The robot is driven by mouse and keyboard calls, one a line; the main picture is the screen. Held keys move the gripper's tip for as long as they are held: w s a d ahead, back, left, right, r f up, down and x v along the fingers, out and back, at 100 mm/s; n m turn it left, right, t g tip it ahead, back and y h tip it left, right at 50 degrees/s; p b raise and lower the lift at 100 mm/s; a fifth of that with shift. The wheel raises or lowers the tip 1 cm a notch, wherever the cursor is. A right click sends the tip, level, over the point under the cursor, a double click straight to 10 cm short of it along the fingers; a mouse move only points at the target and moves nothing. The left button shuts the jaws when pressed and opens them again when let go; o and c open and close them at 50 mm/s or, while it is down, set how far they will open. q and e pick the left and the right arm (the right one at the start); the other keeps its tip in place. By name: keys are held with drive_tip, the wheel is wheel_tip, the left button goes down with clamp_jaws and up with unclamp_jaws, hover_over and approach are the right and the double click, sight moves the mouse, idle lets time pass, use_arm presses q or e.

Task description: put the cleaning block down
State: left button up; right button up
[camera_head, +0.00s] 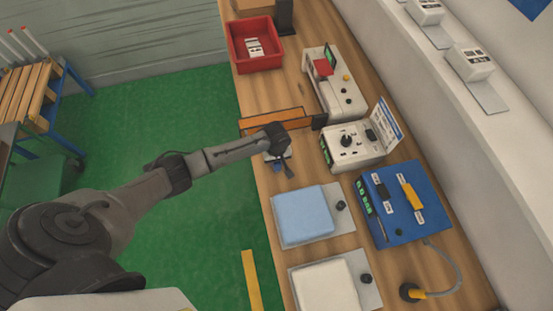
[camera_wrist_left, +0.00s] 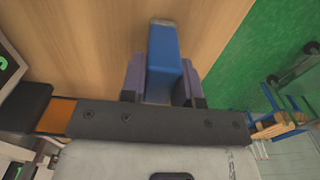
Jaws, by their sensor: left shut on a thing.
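My left gripper (camera_head: 284,163) reaches in from the left over the near edge of the wooden bench. In the left wrist view it is shut on a blue block (camera_wrist_left: 164,62), with one finger on each side. Wood lies behind the block in that view; I cannot tell whether the block touches the bench. In the head view the block is mostly hidden by the gripper. A light blue pad (camera_head: 303,214) and a white pad (camera_head: 325,286) lie on grey plates on the bench, nearer than the gripper. My right gripper is not in view.
An orange barrier (camera_head: 262,117) stands close beyond the gripper. A white control box (camera_head: 352,147) stands to the right, a blue panel box (camera_head: 405,205) nearer. A red bin (camera_head: 255,44) and white machine (camera_head: 333,82) are farther back. Green floor lies left of the bench (camera_head: 264,184).

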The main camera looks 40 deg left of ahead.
use_arm(q)
drive_tip(key=shift+f, duration=0.1)
drive_tip(key=o, duration=1)
